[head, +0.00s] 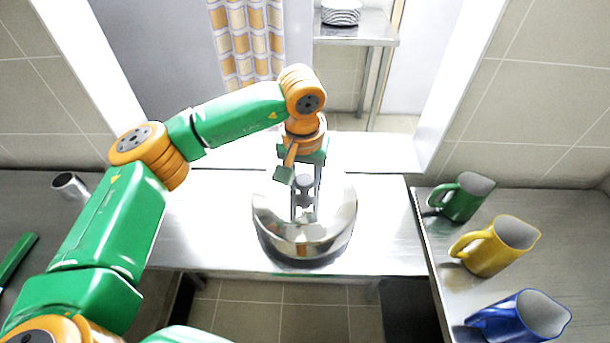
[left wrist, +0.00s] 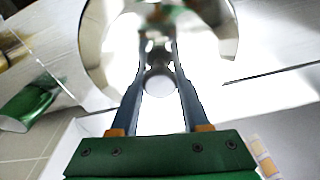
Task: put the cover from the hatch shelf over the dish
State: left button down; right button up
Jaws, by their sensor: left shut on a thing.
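The cover is a shiny, round steel dome (head: 325,232) over the steel counter, in the middle of the head view. My left gripper (head: 305,205) comes down on it from above and is shut on its knob. In the left wrist view the two fingers (left wrist: 158,70) close around the knob, with the cover's bright surface (left wrist: 102,45) around them. The dish does not show; I cannot tell whether it is under the cover. My right gripper is out of view.
Green (head: 465,197), yellow (head: 498,246) and blue (head: 522,317) jugs stand on the right counter. A metal cup (head: 69,185) is at the left. The hatch opening is behind, with stacked plates (head: 341,12) on a table beyond. The steel counter (head: 385,225) beside the cover is clear.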

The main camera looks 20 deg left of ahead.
pick_arm(q)
jog(key=shift+w+f, duration=0.1)
jog(key=shift+f, duration=0.05)
jog(key=shift+d+f+b, duration=0.1)
jog(key=shift+f+b, duration=0.15)
jog(key=shift+b, duration=0.1)
jog(key=shift+f+b, duration=0.3)
jog(key=shift+f, duration=0.05)
jog(key=shift+c, duration=1.9)
grip_release()
jog(key=shift+r, duration=0.1)
